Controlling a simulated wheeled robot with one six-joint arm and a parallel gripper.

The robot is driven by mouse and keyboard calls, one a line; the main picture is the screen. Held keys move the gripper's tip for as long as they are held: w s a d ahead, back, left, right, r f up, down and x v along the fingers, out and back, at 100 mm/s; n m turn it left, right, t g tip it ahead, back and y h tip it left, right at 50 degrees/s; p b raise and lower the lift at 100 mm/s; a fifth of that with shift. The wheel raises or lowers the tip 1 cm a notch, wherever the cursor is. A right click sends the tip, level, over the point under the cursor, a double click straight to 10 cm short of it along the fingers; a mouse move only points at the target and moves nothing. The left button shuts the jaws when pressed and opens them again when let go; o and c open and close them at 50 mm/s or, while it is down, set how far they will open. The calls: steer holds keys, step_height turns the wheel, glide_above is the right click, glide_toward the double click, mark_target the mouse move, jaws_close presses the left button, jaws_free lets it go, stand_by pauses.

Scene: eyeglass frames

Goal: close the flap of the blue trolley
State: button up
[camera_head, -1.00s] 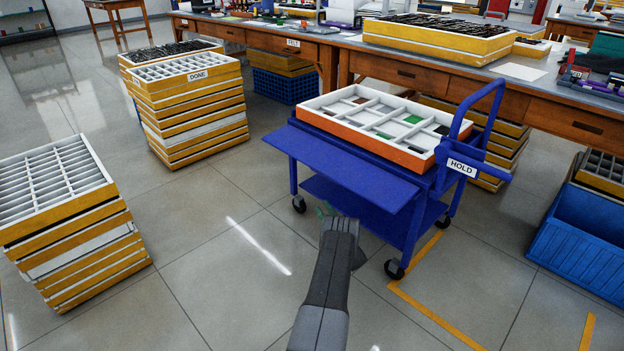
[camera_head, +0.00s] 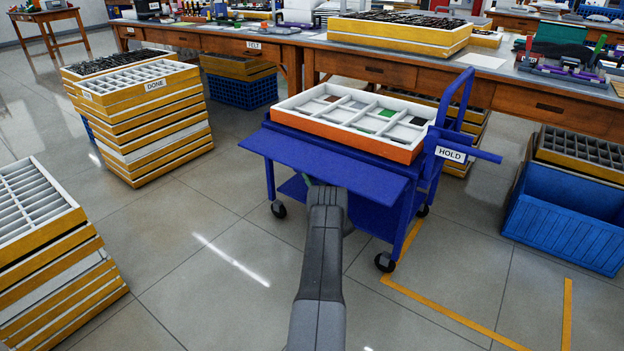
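The blue trolley (camera_head: 398,212) stands on the floor right of centre. Its flap (camera_head: 325,167) is a flat blue panel sticking out nearly level from the near side, just below the tray. My gripper (camera_head: 309,183) is at the flap's near edge, around the middle of its length, and looks low, at or below that edge. Only a small green bit of its tip shows past my dark grey wrist. The fingers are mostly hidden, so I cannot tell whether they are open or touch the flap.
An orange-sided compartment tray (camera_head: 345,130) lies on the trolley, beside a push handle and a HOLD label (camera_head: 450,154). A long wooden bench (camera_head: 400,77) is behind. Yellow tray stacks (camera_head: 150,125) stand left, a blue crate (camera_head: 563,228) right. Open floor lies in front.

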jaws_close()
